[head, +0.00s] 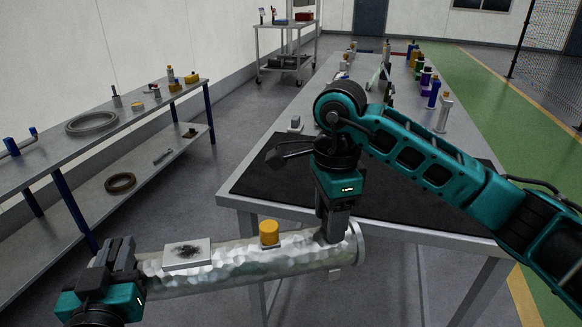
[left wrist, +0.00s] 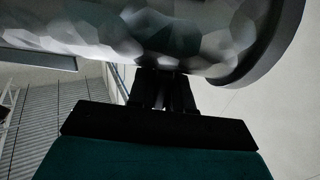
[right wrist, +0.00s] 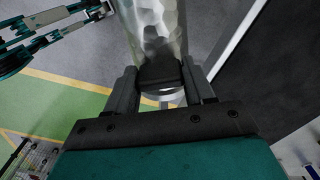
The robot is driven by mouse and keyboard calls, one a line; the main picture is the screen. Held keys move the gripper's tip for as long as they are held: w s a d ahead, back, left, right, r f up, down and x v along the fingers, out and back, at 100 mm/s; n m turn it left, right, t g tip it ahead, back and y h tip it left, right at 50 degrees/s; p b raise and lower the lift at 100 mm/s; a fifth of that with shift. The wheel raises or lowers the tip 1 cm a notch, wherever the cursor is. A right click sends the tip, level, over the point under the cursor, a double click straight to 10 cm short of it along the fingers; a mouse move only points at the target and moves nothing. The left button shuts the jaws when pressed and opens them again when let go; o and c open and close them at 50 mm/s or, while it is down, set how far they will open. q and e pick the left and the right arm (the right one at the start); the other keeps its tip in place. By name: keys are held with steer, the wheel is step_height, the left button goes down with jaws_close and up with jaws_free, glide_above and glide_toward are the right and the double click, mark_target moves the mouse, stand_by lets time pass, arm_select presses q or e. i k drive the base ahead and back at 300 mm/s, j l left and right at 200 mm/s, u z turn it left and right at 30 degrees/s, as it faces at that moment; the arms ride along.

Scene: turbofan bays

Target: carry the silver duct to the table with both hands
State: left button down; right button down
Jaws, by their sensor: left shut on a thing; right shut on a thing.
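The silver duct (head: 225,264), a dented metallic tube with a flange at its right end, is held roughly level in front of the table (head: 400,231). A yellow cap (head: 269,232) and a pale plate with a dark smudge (head: 187,254) show on its top. My left gripper (head: 124,258) is shut on its left end; the duct fills the top of the left wrist view (left wrist: 150,35). My right gripper (head: 334,230) is shut on it near the right flange; the duct also shows in the right wrist view (right wrist: 160,25). A black mat (head: 270,180) covers the near tabletop.
The mat is mostly bare; bottles and small parts stand farther back on the table. A shelf bench (head: 50,160) with rings (head: 92,123) and tools runs along the left. A cart (head: 285,62) stands at the back. Green floor (head: 480,95) lies right.

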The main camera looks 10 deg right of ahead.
mark_target(376, 175)
steer(key=z, duration=0.75)
